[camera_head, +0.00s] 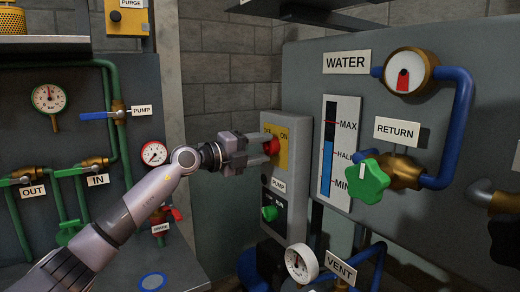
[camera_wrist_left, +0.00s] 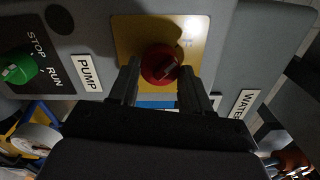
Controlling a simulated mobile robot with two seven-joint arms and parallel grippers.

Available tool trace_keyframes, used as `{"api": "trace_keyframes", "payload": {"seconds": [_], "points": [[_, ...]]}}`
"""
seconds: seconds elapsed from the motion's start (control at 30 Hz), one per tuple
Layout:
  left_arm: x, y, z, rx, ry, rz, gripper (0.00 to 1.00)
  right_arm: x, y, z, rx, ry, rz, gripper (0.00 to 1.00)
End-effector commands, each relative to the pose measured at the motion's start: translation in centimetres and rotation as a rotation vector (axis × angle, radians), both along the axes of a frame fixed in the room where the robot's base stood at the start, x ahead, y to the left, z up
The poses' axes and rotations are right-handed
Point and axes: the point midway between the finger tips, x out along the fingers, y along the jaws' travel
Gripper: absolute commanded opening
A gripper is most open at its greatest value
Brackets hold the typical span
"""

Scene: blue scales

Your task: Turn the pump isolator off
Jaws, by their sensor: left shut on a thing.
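The pump isolator is a red rotary knob (camera_head: 273,146) on a yellow plate (camera_head: 283,157) with OFF lettering at left and ON at right, high on a grey box labelled PUMP (camera_head: 279,185). My left gripper (camera_head: 262,148) reaches it from the left and is shut on the knob. In the left wrist view, its two fingers stand on either side of the red knob (camera_wrist_left: 160,64), in front of the yellow plate (camera_wrist_left: 130,40). The knob's exact angle is hard to tell. My right gripper is not in view.
A green STOP/RUN knob (camera_head: 270,213) sits lower on the same box. Right of it are a blue level gauge (camera_head: 328,150), a green RETURN valve (camera_head: 368,181) and blue pipes. Gauges and green pipes fill the left panel.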

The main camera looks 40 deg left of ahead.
Motion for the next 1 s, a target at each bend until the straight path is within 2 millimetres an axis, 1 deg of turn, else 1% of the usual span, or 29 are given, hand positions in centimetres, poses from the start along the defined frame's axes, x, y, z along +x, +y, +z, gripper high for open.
{"api": "trace_keyframes", "payload": {"seconds": [0.07,0.1,0.17,0.47,0.57,0.67,0.9,1.0], "points": [[0.0,0.0,-0.1,-0.004,0.004,-0.002,0.17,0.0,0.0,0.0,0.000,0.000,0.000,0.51],[0.0,0.0,-0.1,-0.003,0.004,-0.002,0.54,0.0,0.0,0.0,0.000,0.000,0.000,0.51],[0.0,0.0,-0.1,-0.003,0.004,-0.002,0.74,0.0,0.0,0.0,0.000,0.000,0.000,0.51],[0.0,0.0,-0.1,0.000,0.001,-0.001,0.74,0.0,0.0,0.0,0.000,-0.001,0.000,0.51],[-0.5,0.3,-0.2,0.000,0.001,0.001,0.74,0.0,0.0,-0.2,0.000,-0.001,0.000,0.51],[-1.4,0.7,-0.3,0.002,0.002,0.002,0.74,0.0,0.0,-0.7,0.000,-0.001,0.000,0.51],[-4.5,1.9,-0.4,0.004,0.004,0.001,0.74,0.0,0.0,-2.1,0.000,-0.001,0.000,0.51],[-5.5,2.4,-0.4,0.001,0.004,0.002,0.74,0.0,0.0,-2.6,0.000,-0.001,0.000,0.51]]}}
